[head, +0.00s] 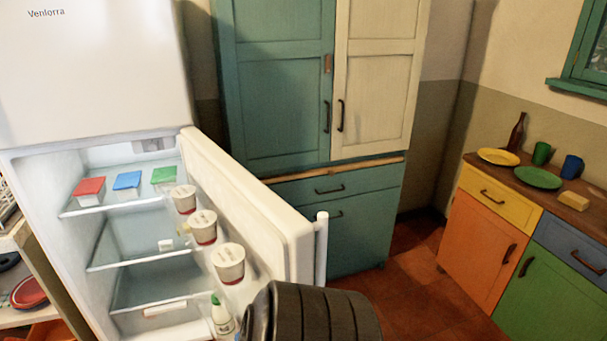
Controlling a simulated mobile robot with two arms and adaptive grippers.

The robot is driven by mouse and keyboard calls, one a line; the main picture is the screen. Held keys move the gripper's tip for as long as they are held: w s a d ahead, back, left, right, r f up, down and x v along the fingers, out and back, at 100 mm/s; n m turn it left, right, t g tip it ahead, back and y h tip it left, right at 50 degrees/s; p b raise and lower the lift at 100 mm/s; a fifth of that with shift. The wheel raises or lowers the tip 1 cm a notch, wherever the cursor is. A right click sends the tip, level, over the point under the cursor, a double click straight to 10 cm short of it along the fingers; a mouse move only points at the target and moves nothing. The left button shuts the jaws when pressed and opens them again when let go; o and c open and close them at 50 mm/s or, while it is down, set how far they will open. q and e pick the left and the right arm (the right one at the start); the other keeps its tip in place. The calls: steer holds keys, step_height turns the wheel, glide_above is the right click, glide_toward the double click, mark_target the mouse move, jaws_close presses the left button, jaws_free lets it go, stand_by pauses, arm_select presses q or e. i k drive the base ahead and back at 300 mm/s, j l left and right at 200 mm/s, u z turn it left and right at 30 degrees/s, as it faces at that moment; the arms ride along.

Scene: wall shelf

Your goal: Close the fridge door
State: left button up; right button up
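The white fridge (95,75) stands at the left with its lower compartment open. Its door (260,205) is swung wide open toward the right, with the shelved inner side facing left. A white vertical handle (321,248) is on the door's free edge. Several white tubs and a bottle with a green cap (221,314) sit in the door racks. Boxes with red, blue and green lids stand on the top shelf (120,202) inside. A dark ribbed part of mine covers the door's lower end at bottom centre. Neither gripper's fingers can be seen.
A teal and cream cupboard (285,80) stands behind the door. At the right, a coloured counter unit (478,240) carries plates, cups and a bottle. The red tiled floor (410,285) between them is clear. A shelf with a red bowl (29,292) is at the far left.

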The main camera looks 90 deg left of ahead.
mark_target(278, 242)
steer(key=i+u, duration=0.1)
steer(key=u, duration=0.3)
steer(key=i+u, duration=0.15)
steer(key=u, duration=0.3)
steer(key=i+u, duration=0.1)
steer(key=u, duration=0.3)
steer(key=i+u, duration=0.1)
steer(key=u, duration=0.3)
steer(key=i+l+u, duration=0.1)
steer(key=u, duration=0.35)
steer(key=i+l+u, duration=0.1)
steer(key=u, duration=0.3)
steer(key=i+l+u, duration=0.15)
steer(key=u, duration=0.25)
steer(key=i+l+u, duration=0.15)
steer(key=u, duration=0.3)
steer(key=l+u, duration=0.25)
steer(key=u, duration=0.15)
steer(key=i+l+u, duration=0.1)
steer(key=l+u, duration=0.15)
steer(key=u, duration=0.15)
steer(key=i+l+u, duration=0.1)
steer(key=l+u, duration=0.35)
steer(key=l, duration=0.25)
